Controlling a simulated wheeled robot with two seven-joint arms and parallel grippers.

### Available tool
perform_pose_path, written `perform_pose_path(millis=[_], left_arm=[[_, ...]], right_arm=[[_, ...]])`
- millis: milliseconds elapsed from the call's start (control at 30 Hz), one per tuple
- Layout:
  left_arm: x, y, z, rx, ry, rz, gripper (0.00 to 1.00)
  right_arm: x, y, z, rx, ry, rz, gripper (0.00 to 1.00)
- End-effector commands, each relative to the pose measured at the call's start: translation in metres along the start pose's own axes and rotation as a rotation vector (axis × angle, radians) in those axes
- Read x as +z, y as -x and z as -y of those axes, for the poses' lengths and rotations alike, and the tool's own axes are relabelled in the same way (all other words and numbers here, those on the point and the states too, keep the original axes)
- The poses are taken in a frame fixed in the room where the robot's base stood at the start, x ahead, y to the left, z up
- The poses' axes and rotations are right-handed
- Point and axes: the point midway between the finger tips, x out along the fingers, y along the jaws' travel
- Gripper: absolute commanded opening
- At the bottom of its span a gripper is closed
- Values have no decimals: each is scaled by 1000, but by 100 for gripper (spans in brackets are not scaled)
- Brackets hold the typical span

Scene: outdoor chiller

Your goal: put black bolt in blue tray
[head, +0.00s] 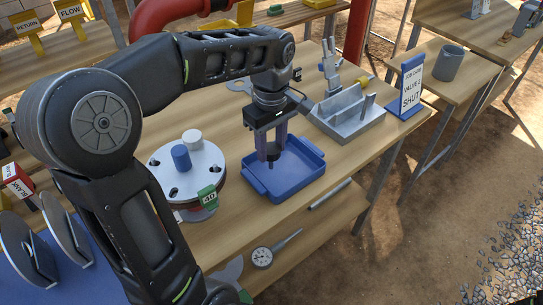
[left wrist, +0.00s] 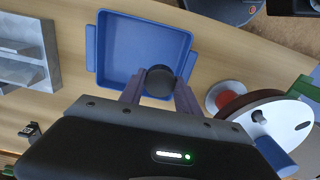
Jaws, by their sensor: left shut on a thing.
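The blue tray (head: 303,165) sits on the wooden bench near its front edge; it also shows in the left wrist view (left wrist: 143,45), looking empty. My left gripper (head: 271,152) points down at the tray and is shut on the black bolt (head: 272,157). The bolt's dark round head shows between the fingers in the left wrist view (left wrist: 160,81), near the tray's rim in the picture. How high the bolt is above the tray floor is hard to tell. My right gripper is not in view.
A round flange (head: 200,163) with a blue cylinder (head: 181,157) and a "40" tag stands left of the tray. A grey metal organizer (head: 347,117) stands behind right, beside a blue "SHUT" sign (head: 411,87). A dial gauge (head: 262,256) lies on the lower shelf.

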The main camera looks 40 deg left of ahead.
Motion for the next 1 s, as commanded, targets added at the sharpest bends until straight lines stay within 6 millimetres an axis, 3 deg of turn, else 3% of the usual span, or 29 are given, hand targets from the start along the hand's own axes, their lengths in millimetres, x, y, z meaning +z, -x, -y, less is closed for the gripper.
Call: perform_pose_path(millis=[167, 400, 800, 833, 1000], left_arm=[[0, -6, 0, -1, 0, 1, 0], [1, -36, 0, -1, -1, 2, 0], [0, -42, 0, 1, -1, 0, 0], [0, -41, 0, 1, -1, 0, 40], [0, -40, 0, 1, -1, 0, 53]], right_arm=[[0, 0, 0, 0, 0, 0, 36], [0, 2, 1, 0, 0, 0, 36], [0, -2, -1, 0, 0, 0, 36], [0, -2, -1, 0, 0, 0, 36], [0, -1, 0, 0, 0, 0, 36]])
